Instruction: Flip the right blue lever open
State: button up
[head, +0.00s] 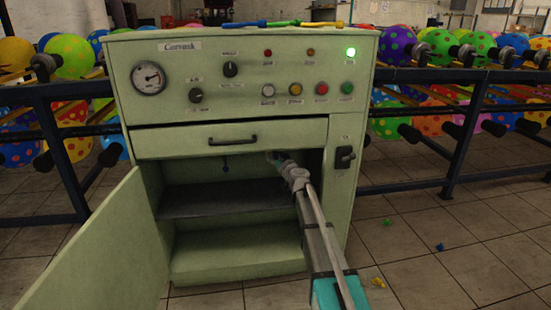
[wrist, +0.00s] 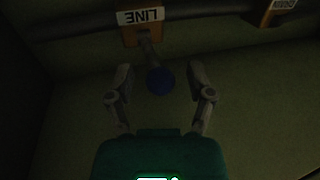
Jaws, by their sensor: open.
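A blue-knobbed lever (wrist: 160,81) shows in the wrist view, on a stem below a plate labelled "LINE" (wrist: 141,17). My gripper (wrist: 160,97) is open, with one finger on each side of the blue knob; I cannot tell whether either touches it. In the head view my gripper (head: 276,157) reaches into the upper right of the open cabinet (head: 238,262), under the drawer, and its fingertips are hard to make out. Another small dark blue lever (head: 225,163) hangs under the drawer, left of my gripper.
The cabinet door (head: 100,255) stands open at the left. A drawer (head: 250,138) with a black handle is shut above the opening. A shelf (head: 225,202) crosses the inside below my gripper. Another labelled plate (wrist: 273,11) is at the wrist view's upper right. Balloon racks (head: 460,75) stand behind.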

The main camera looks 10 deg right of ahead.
grip_shut()
dwell(0.4)
